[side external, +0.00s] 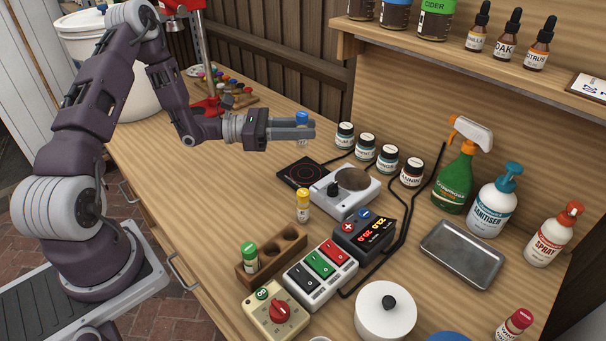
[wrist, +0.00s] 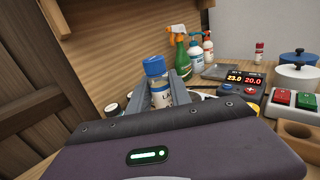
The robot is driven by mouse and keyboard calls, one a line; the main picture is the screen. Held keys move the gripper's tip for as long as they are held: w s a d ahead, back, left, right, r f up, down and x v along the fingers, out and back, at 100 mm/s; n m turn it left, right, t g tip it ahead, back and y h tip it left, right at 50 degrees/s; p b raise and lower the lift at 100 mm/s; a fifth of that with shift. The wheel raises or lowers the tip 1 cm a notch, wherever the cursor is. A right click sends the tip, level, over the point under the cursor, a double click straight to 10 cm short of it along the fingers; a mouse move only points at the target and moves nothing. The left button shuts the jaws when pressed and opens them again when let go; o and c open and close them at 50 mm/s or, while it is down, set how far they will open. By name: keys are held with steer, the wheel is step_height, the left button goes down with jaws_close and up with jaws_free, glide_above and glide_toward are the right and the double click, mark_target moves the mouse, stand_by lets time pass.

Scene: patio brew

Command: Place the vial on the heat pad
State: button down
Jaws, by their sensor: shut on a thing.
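My gripper (side external: 302,129) is shut on a blue-capped vial (side external: 302,118) and holds it above the bench, above and near a flat black pad. In the wrist view the vial (wrist: 158,92) stands roughly upright between the two fingers, its white label partly hidden. The flat black square pad (side external: 300,174), with a faint ring mark, looks like the heat pad and shows nothing on it. Beside it is a white hotplate unit (side external: 343,198) with a knob and round metal plate; I cannot tell for sure which of these two is the heat pad.
A yellow-capped vial (side external: 303,206) stands in front of the hotplate unit. A wooden rack (side external: 272,252) holds a green-capped vial (side external: 249,257). Black cables (side external: 408,217) run across the bench.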

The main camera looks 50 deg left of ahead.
steer(key=w+f+y, duration=0.1)
steer(key=w, duration=0.1)
glide_above(306, 173)
steer(key=shift+n+t, duration=0.4)
step_height(306, 173, down, 8)
steer(key=shift+f, duration=0.1)
steer(key=shift+f, duration=0.1)
steer(key=c, duration=1.2)
jaws_free()
